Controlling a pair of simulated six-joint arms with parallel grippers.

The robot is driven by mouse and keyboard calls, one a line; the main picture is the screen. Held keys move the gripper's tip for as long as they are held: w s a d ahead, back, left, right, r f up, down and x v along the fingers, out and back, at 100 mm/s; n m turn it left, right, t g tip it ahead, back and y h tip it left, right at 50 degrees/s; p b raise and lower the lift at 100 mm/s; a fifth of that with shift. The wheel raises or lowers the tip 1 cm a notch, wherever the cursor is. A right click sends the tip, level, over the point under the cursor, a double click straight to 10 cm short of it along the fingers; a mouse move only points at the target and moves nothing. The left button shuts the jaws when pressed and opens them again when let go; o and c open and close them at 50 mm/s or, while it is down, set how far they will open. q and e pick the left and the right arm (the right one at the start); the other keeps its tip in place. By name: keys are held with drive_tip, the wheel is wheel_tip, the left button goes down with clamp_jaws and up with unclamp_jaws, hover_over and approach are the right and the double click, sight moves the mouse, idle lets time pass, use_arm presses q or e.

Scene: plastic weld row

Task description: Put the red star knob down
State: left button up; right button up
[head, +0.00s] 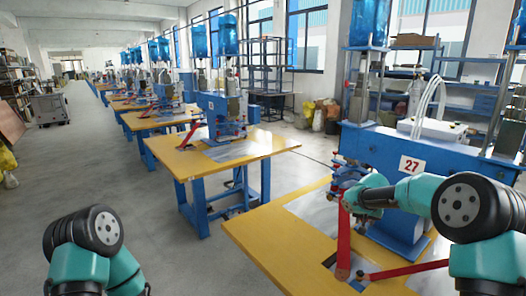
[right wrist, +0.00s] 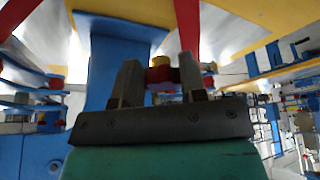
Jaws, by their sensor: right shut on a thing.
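The red star knob (right wrist: 161,75) shows in the right wrist view between the two fingers of my right gripper (right wrist: 159,64). The right gripper is shut on it. A small yellow part shows just beyond the knob. In the head view my right arm reaches in from the right to the front of the blue machine numbered 27 (head: 385,150), and its wrist hides the knob there. My left arm shows at the lower left, over the floor; its gripper is not in view.
A yellow-topped table (head: 250,235) carries the machine, with a grey plate (head: 318,212) on it. Red bars (head: 344,238) stand and lie close to my right wrist. Another yellow table (head: 180,161) stands further left. The grey floor between is clear.

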drive_tip(key=s+a+f+n+y, duration=0.1)
drive_tip(key=s+a+n, duration=0.1)
drive_tip(key=a, duration=0.6)
drive_tip(key=s+a+f+n, duration=0.2)
drive_tip(key=a, duration=0.6)
drive_tip(key=shift+s+a+f+y, duration=0.25)
drive_tip(key=shift+s+a+y, duration=0.1)
drive_tip(key=shift+y, duration=0.05)
